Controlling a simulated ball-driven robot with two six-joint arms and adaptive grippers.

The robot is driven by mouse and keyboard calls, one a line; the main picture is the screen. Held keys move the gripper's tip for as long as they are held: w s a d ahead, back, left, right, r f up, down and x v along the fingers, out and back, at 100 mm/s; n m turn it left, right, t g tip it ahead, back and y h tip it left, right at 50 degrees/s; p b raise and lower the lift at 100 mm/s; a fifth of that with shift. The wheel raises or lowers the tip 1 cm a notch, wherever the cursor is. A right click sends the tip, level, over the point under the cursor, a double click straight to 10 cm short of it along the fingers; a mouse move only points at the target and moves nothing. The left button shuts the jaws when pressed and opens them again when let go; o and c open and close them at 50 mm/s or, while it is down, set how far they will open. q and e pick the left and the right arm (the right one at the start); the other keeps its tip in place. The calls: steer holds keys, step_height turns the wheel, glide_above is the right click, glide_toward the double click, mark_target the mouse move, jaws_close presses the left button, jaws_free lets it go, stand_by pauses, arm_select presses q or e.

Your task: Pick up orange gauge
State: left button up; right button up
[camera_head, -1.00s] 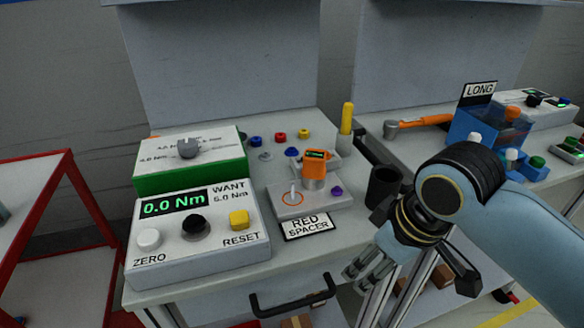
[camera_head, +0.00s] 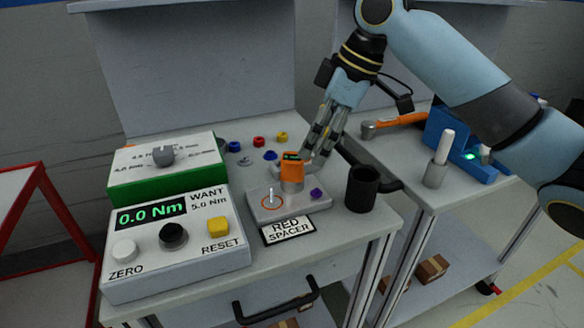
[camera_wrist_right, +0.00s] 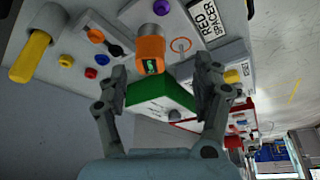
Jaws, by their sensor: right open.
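The orange gauge (camera_head: 292,168) has a small dark display with green marks and stands on a grey cylindrical base on the grey plate (camera_head: 262,213), behind the RED SPACER label. My right gripper (camera_head: 311,151) is just behind and right of the gauge, fingers pointing down. In the right wrist view the gauge (camera_wrist_right: 151,50) lies ahead, between and beyond the two spread fingers (camera_wrist_right: 165,82). The right gripper is open and empty, apart from the gauge. My left gripper is not in view.
A black cup (camera_head: 362,190) stands right of the plate. A control box (camera_head: 180,265) with a 0.0 Nm display and a green box (camera_head: 170,185) stand to the left. Several small coloured caps lie behind. The yellow-handled tool (camera_wrist_right: 32,57) shows in the right wrist view.

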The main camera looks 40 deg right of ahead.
mark_target(295, 158)
steer(key=shift+n, duration=0.3)
steer(key=w+f, duration=0.1)
steer(key=f, duration=0.1)
steer(key=w+a+f, duration=0.1)
steer(key=w+f, duration=0.1)
steer(key=w+a+f, duration=0.1)
steer(key=f, duration=0.2)
steer(key=shift+w+a+b, duration=0.1)
steer(key=shift+w+b, duration=0.15)
steer(key=shift+b, duration=0.05)
jaws_close()
steer(key=shift+r, duration=0.1)
